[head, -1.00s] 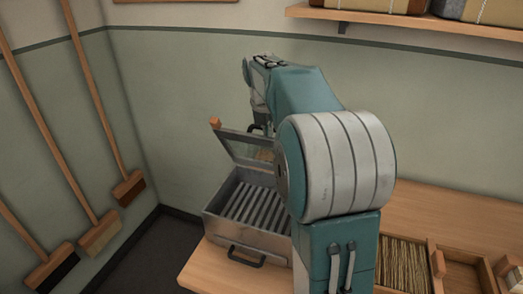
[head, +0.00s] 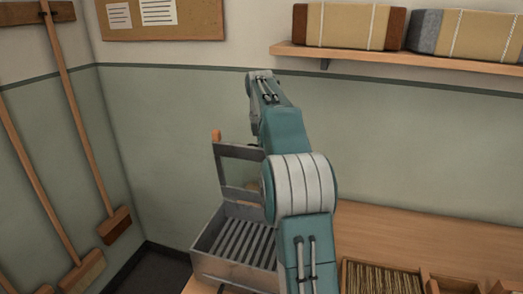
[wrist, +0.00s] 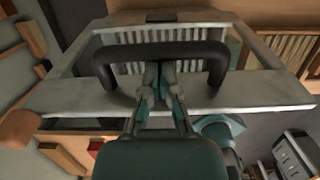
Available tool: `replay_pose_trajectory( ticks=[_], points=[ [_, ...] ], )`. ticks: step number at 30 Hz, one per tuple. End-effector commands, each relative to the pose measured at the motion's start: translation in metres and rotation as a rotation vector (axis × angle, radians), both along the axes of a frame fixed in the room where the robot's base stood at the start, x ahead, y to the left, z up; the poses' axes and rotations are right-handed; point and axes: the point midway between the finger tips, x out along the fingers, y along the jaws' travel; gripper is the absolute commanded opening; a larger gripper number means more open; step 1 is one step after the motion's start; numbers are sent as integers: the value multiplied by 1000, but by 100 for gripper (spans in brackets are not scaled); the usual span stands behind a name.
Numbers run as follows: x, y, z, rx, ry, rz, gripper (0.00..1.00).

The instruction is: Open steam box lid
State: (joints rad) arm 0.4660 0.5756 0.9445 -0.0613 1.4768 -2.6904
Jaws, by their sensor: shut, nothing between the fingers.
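The steam box (head: 207,250) is a grey metal box with slats inside, on the wooden bench. Its framed lid (head: 221,172) stands raised, near upright, with an orange-brown block at its top left corner. The lid (wrist: 265,96) also shows in the wrist view, with a black bar handle (wrist: 115,55). My gripper (wrist: 160,72) is shut and empty. Its fingertips are at the middle of the handle bar; I cannot tell whether they touch it. In the head view my arm hides the gripper and the lid's right part.
A tray of bristles (head: 380,278) and other wooden compartments lie on the bench (head: 420,235) to the right. Brooms (head: 115,225) lean on the left wall. A shelf (head: 400,60) with wrapped bundles hangs above. The bench behind the trays is clear.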

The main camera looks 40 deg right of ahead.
Motion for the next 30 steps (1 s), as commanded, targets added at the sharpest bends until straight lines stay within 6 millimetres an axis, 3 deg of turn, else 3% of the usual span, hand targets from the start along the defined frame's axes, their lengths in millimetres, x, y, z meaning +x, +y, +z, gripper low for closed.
replay_pose_trajectory(
  ticks=[15, 30],
  points=[
    [13, -17, 0, 71, 54, 0, 0],
    [16, -21, -1, 91, 71, 0, 0]
  ],
)
